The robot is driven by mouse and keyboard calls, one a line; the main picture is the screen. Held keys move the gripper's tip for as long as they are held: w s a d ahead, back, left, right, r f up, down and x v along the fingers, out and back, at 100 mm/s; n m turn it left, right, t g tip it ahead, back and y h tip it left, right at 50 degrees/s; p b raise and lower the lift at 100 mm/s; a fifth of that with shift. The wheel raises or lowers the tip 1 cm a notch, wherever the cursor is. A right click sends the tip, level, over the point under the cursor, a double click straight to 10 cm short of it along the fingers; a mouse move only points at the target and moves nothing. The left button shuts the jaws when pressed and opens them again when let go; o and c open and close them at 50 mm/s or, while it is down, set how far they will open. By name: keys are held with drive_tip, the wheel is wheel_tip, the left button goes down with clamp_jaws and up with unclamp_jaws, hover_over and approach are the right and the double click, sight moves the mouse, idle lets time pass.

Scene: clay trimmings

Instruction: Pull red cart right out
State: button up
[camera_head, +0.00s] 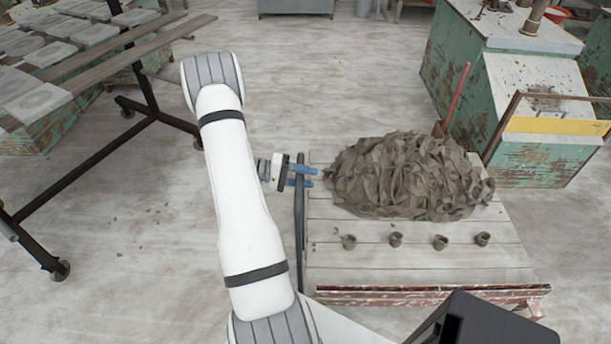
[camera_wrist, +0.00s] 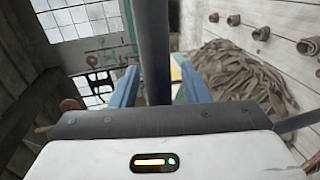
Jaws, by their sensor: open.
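The cart (camera_head: 415,262) has a pale plank deck and a worn red front edge. A large heap of grey-brown clay trimmings (camera_head: 408,178) covers its rear half, and several small clay cups stand in a row before the heap. A dark handle bar (camera_head: 300,225) runs along the cart's left side. My gripper (camera_head: 307,176) is open, its blue fingers at the bar's far end. In the wrist view the bar (camera_wrist: 151,40) passes between the two blue fingers (camera_wrist: 160,72), with gaps visible on both sides. The cart's wheels are mostly hidden.
A peeling green machine (camera_head: 510,90) with a yellow-fronted tray (camera_head: 560,126) stands close behind the cart on the right. A black wheeled rack (camera_head: 90,160) with boards and slabs stands at left. The floor between rack and cart is largely clear.

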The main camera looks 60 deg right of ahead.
clamp_jaws()
idle(0.4)
